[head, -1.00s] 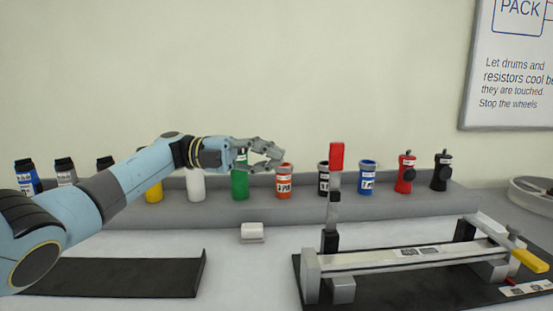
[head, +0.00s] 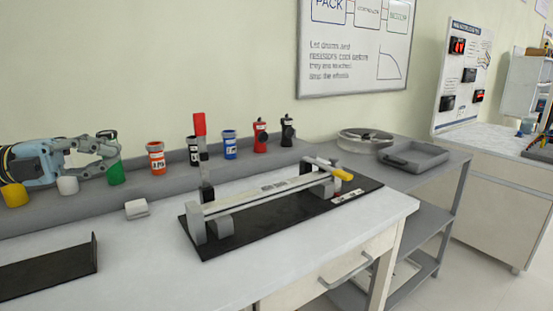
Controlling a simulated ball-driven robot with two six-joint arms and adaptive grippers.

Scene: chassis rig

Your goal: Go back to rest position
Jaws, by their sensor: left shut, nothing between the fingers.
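My left gripper (head: 98,143) shows at the left edge of the head view, in front of the wall and above the grey ledge. It is shut with nothing between its fingers. It overlaps the tops of the white container (head: 67,185) and the green container (head: 115,174) in the picture; I cannot tell whether it touches them. My right gripper is not in view.
The chassis rig (head: 270,193) lies on a black mat on the white bench. Orange (head: 156,158), black, blue and red containers stand on the ledge (head: 178,184). A grey tray (head: 413,155) sits on a side table at right. The floor beyond is clear.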

